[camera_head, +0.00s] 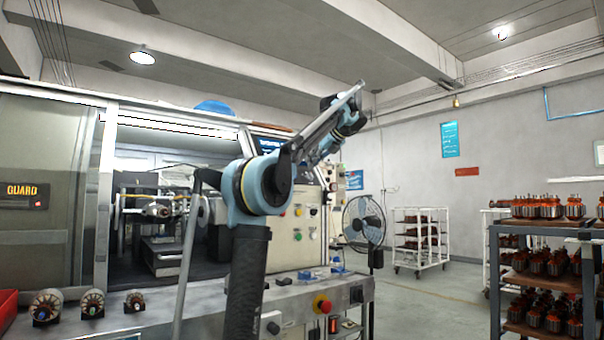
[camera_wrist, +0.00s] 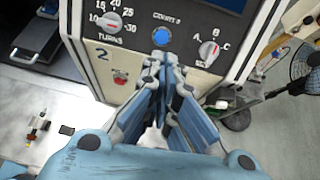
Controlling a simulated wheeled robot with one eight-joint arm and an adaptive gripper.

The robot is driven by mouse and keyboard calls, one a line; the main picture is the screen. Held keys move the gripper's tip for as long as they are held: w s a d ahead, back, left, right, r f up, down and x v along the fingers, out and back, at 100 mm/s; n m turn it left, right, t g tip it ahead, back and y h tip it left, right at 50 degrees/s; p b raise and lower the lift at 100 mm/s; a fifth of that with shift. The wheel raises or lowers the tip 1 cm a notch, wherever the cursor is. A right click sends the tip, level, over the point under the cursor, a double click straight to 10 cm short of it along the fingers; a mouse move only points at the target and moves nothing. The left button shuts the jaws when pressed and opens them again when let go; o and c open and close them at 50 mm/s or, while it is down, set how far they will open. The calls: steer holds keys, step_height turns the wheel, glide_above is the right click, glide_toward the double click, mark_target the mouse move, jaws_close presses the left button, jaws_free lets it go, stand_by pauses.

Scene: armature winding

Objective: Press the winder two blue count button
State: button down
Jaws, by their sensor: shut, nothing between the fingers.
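In the wrist view, the round blue count button (camera_wrist: 161,36) sits under the COUNTS label on the dark upper part of the winder panel. A large 2 marks the cream strip (camera_wrist: 100,68) below it. My gripper (camera_wrist: 160,62) is shut and empty, its fingertips pointing at the panel. In the picture the fingertips lie just below the button, which shows in full. I cannot tell how far they are from the panel's face. In the head view my arm hides part of the winder area, and I cannot make out the blue button there.
In the wrist view, the TURNS knob (camera_wrist: 112,21) is left of the button, a selector knob (camera_wrist: 208,50) right, and a red switch (camera_wrist: 120,76) lower left. In the head view, a red mushroom button (camera_head: 322,304) is on the bench; a fan (camera_head: 363,220) stands right.

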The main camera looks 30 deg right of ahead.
steer(key=v, duration=0.3)
steer(key=shift+s+r, duration=0.1)
steer(key=shift+s, duration=0.15)
stand_by(0.4)
